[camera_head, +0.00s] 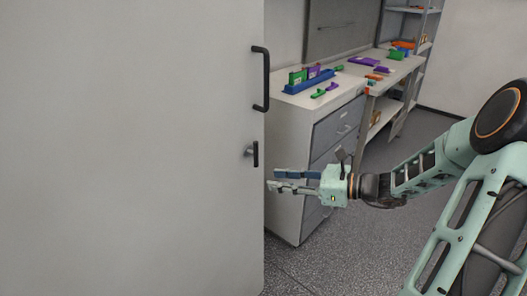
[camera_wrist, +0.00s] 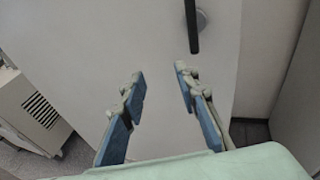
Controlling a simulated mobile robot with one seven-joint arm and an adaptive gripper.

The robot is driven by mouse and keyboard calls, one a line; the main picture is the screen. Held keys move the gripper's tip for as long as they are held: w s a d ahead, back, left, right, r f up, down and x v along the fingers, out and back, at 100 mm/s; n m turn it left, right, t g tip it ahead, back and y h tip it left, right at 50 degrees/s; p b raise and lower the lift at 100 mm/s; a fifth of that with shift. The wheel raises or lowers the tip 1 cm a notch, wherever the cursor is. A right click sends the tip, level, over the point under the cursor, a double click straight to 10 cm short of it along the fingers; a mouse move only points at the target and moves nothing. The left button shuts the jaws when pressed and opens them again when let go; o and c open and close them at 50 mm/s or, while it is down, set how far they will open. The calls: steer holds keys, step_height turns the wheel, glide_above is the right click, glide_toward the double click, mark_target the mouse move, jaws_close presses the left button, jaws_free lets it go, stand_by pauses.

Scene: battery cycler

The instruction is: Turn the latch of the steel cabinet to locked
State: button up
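The steel cabinet (camera_head: 140,140) fills the left of the head view as a tall plain pale door. Its latch (camera_head: 255,153) is a small black lever on a round metal base near the door's right edge, and it points vertically. In the wrist view the latch (camera_wrist: 191,25) shows as a dark bar beside a round metal boss, ahead of the fingertips. My gripper (camera_head: 273,180) is a little right of and below the latch in the head view. In the wrist view its two fingers (camera_wrist: 160,73) are spread apart with nothing between them. They appear apart from the latch.
A black door handle (camera_head: 262,79) is above the latch. A white drawer unit (camera_head: 290,140) stands right of the cabinet with coloured parts on top. A workbench (camera_head: 385,75) and a shelf rack (camera_head: 425,45) stand behind. The grey floor (camera_head: 350,250) at the lower middle is clear.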

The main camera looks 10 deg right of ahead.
steer(key=w+d+r+m+t, duration=0.2)
steer(key=d+r+t, duration=0.1)
steer(key=d+r, duration=0.15)
steer(key=x, duration=1)
steer(key=shift+w+a+b, duration=0.15)
steer(key=shift+a+b, duration=0.05)
steer(key=shift+b, duration=0.1)
steer(key=shift+c, duration=0.6)
jaws_close()
